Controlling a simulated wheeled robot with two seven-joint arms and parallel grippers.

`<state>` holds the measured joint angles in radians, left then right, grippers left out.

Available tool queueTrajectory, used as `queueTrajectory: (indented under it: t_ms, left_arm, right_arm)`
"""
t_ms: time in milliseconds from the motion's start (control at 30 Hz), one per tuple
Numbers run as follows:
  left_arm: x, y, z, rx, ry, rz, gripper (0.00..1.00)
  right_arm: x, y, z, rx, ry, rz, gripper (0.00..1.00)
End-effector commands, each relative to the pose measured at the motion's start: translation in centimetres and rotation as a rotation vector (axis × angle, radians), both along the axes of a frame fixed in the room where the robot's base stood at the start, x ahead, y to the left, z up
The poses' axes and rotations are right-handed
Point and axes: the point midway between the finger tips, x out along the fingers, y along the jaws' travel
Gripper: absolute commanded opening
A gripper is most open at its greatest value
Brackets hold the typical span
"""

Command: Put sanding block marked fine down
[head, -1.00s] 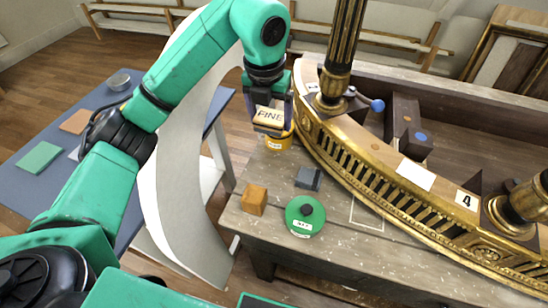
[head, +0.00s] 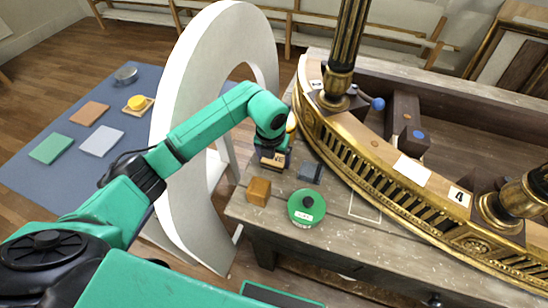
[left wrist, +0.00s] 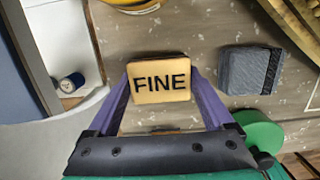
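The sanding block marked FINE (head: 272,161) is a tan block with dark lettering. It is between the fingers of my left gripper (head: 273,156), low over the workbench. In the left wrist view the block (left wrist: 160,82) lies flat with its lettering up, and the purple fingers of the left gripper (left wrist: 160,88) touch its two sides. I cannot tell whether its underside touches the bench. My right gripper is not in view.
A curved gilt rail (head: 390,200) runs along the right. A white arch (head: 172,110) stands left of the bench, near a blue mat (head: 60,178).

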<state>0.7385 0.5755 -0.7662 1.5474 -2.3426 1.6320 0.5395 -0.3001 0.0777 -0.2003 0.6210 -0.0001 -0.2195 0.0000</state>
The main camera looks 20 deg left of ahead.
Motion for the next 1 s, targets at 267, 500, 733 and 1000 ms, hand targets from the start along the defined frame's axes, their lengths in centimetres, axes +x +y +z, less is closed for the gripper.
queueTrajectory:
  t_ms: [267, 500, 733, 1000]
  left_arm:
    - [0.0, 0.0, 0.0, 0.0, 0.001, 0.0, 1.0]
    - [-0.3, 0.0, 2.8, 0.0, -0.006, -0.002, 1.0]
    - [-1.3, 0.1, 9.0, 0.001, -0.006, -0.002, 1.0]
    - [-1.9, 0.1, 12.1, 0.001, 0.001, 0.0, 1.0]
  right_arm:
    - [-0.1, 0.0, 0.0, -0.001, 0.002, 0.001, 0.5]
    - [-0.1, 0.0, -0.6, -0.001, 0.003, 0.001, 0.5]
    - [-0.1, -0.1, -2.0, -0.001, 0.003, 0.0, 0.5]
    - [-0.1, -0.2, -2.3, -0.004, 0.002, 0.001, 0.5]
